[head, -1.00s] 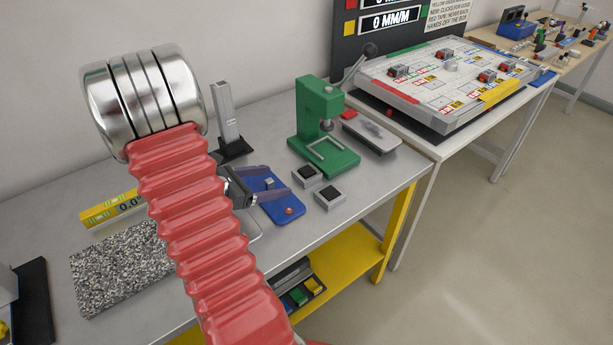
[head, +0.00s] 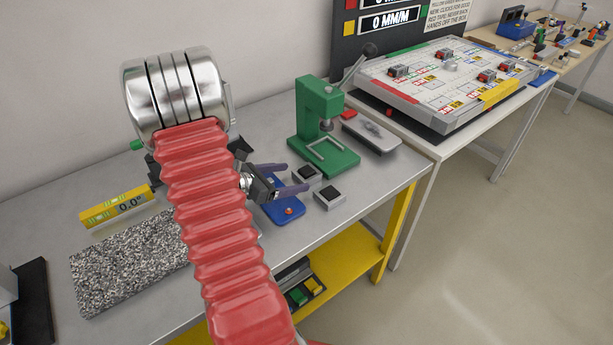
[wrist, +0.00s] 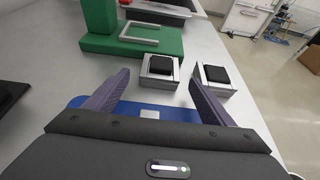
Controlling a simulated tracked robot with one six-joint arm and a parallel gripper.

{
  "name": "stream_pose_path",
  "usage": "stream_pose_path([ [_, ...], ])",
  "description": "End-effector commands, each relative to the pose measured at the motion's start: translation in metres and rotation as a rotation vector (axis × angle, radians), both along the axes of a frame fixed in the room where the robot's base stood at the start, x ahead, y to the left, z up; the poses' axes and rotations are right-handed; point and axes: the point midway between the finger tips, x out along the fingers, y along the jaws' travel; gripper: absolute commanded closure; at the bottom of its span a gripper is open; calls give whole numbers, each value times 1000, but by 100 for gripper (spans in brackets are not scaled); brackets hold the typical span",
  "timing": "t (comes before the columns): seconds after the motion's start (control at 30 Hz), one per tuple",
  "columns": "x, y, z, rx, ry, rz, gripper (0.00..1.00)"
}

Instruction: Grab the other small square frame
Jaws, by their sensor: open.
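Two small square grey frames with black centres sit side by side on the grey bench. The left one (head: 306,178) is nearer the green press, and it also shows in the wrist view (wrist: 160,80). The right one (head: 329,199) is nearer the bench's front edge, and it shows in the wrist view (wrist: 213,88) too. My gripper (head: 296,178) is open and empty, its purple fingers pointing at the frames. In the wrist view, the left frame lies ahead between the fingertips (wrist: 159,80); the right one is just beyond and right of the right finger.
A blue tray (head: 285,212) lies under my gripper. The green press (head: 322,125) stands behind the frames. A yellow level (head: 118,207) and a speckled slab (head: 130,262) are at left. The bench is clear right of the frames.

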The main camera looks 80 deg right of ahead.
Motion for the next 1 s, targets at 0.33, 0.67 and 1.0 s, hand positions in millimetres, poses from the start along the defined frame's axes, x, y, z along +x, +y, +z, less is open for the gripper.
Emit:
stream_pose_path([
  [0.33, -15, -17, -9, 0, 0, 1, 23],
  [0.67, -14, -17, -9, 0, 0, 1, 23],
  [1.0, -14, -17, -9, 0, 0, 1, 40],
])
